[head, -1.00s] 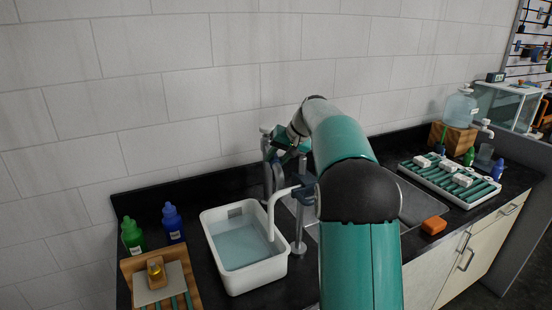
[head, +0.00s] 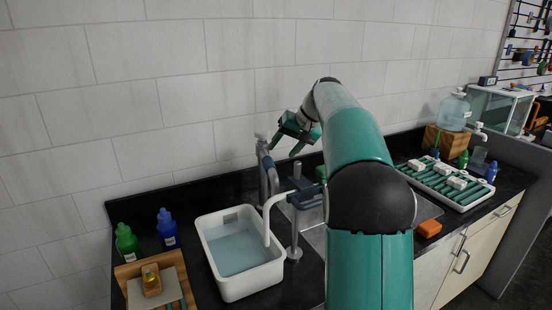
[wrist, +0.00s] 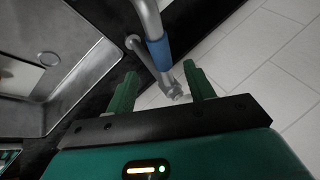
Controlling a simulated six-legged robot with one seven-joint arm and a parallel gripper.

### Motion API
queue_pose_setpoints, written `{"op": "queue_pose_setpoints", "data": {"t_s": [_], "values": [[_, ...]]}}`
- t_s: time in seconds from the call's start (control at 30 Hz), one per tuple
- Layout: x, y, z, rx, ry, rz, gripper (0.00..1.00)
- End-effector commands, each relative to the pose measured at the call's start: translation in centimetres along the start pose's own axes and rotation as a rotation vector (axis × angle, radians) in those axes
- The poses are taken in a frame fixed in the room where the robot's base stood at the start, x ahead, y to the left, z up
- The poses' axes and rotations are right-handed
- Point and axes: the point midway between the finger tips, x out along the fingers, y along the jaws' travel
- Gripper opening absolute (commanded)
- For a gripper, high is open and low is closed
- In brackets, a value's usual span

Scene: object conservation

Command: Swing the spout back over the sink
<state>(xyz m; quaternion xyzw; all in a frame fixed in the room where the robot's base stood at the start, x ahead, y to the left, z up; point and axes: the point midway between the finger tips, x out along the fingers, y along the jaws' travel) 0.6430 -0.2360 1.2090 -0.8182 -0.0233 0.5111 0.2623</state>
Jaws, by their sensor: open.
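In the head view a white curved spout (head: 267,218) reaches over the white water-filled tub (head: 277,276), beside the sink (head: 428,210). A dark blue-grey fitting (head: 304,196) is at its upper end, with a metal post (head: 294,240) beside it. Behind stands a grey upright pipe (head: 264,165). My gripper (head: 286,149) is open and empty above and right of that pipe. In the wrist view a grey pipe with a blue sleeve (wrist: 158,54) ends near the gap between my gripper's fingers (wrist: 162,88), apart from both. My arm hides part of the sink.
A green bottle (head: 127,243) and a blue bottle (head: 167,228) stand left of the tub, behind a wooden stand (head: 130,273). A white rack (head: 470,203) and a water jug (head: 454,110) stand farther right. The wall is close behind.

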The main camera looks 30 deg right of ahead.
Motion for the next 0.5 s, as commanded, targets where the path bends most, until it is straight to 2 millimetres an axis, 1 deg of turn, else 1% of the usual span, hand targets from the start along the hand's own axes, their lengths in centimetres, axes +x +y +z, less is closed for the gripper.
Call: {"op": "queue_pose_setpoints", "data": {"t_s": [0.03, 0.1, 0.2, 0.33, 0.5], "values": [[-1.3, 0.0, -0.1, -0.001, 0.005, 0.001, 0.53], [-2.8, 0.1, -0.1, 0.000, 0.004, 0.001, 0.53], [-4.4, 0.0, -0.1, -0.001, 0.002, 0.001, 0.53], [-5.7, 0.0, 0.0, -0.001, 0.001, 0.000, 0.53], [-6.1, 0.0, 0.0, -0.001, -0.001, 0.000, 0.53]]}}
